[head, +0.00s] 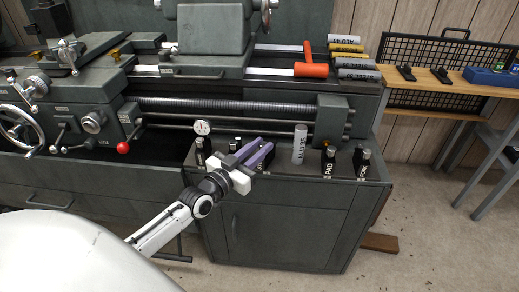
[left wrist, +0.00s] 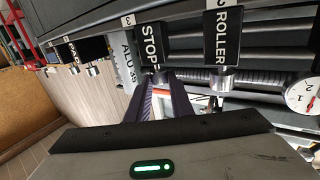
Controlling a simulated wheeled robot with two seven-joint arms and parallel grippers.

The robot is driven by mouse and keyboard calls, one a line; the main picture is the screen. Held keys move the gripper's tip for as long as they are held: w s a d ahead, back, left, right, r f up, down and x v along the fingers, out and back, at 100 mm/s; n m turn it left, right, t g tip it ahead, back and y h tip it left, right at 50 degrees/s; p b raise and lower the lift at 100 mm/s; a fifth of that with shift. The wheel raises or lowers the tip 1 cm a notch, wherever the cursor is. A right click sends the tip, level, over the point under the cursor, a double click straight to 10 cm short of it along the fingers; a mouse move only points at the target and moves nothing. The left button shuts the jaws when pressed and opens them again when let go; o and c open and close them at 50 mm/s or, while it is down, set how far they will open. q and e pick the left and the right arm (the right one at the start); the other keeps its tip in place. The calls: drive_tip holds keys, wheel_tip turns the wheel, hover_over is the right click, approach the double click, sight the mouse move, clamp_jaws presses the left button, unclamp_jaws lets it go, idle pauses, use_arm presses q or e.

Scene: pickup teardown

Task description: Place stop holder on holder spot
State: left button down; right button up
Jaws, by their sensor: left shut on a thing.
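The stop holder (left wrist: 151,44) is a black block with white STOP lettering and a metal post. It shows in the left wrist view at the far ends of my purple fingers. My left gripper (head: 268,148) is over the lathe cabinet's front right ledge, shut on the stop holder. In the head view the gripper mostly hides the holder. I cannot tell whether the holder touches the ledge. Small numbered tags, such as a 3 (left wrist: 127,20), show beside the holders; I cannot tell which place is the holder spot. My right gripper is not in view.
A roller holder (left wrist: 223,40) and a dial gauge (left wrist: 300,96) stand to one side. A grey ALU 35 cylinder (head: 299,145) and a PAD holder (head: 328,161) stand to the other. Another black holder (head: 362,162) is near the ledge (head: 379,172) end. The lathe leadscrew (head: 230,105) runs behind.

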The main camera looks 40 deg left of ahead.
use_arm(q)
drive_tip(key=shift+r, duration=0.15)
drive_tip(key=c, duration=1.6)
unclamp_jaws()
drive_tip(key=shift+o, duration=0.2)
drive_tip(key=s+p, duration=0.1)
drive_tip(key=s, duration=1.1)
drive_tip(key=s+d+f+m+g+h, duration=0.1)
drive_tip(key=s+d+f+g, duration=0.3)
drive_tip(key=s+d+f, duration=0.3)
drive_tip(key=s+d+f+m+g+h, duration=0.1)
drive_tip(key=s+d+f+g, duration=0.4)
drive_tip(key=d+f, duration=0.7)
drive_tip(key=s+d, duration=0.2)
drive_tip(key=d, duration=0.2)
drive_tip(key=shift+s+f+h, duration=0.15)
drive_tip(key=shift+h, duration=0.25)
